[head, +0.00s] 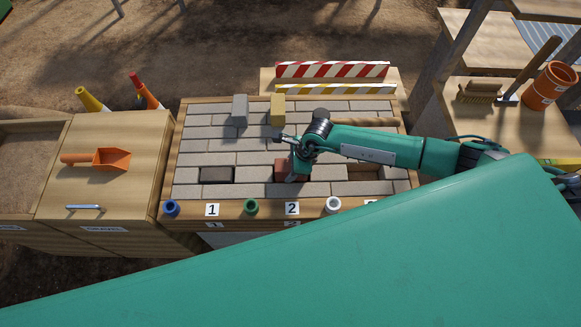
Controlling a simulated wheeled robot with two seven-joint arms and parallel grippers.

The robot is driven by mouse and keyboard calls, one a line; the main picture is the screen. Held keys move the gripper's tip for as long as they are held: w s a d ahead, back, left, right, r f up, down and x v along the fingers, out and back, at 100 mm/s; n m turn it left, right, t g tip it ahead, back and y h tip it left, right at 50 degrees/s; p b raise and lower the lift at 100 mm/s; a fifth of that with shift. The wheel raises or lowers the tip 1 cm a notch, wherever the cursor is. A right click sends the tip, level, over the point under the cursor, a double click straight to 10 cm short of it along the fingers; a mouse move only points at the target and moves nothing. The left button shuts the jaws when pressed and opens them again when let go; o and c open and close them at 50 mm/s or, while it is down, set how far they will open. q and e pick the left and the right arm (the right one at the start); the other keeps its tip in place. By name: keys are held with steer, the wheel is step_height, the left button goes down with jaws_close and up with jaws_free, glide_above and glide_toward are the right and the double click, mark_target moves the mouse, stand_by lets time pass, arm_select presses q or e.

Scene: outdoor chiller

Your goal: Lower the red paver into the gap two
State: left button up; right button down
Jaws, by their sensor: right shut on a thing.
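My right gripper (293,172) reaches in from the right over the paved table (190,150) and points down. It is shut on the red paver (281,169), at the front row of pavers, behind the label 2 (292,209). The gripper and arm cover part of the red paver and the place under it. I cannot tell how deep the paver sits in gap two. A dark opening or dark paver (215,174) shows behind the label 1 (212,210). My left gripper is not in view.
A grey block (240,110) and a yellow block (278,111) stand at the back of the paving. Striped barriers (333,70) stand behind them. Blue (171,208), green (250,206) and white (333,205) rings line the front edge. An orange scoop (110,159) lies left.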

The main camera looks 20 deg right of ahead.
steer(key=shift+r, duration=0.15)
steer(key=c, duration=0.6)
jaws_free()
steer(key=shift+c, duration=0.2)
steer(key=shift+c, duration=0.4)
steer(key=shift+r+p, duration=2.75)
steer(key=shift+r, duration=1.25)
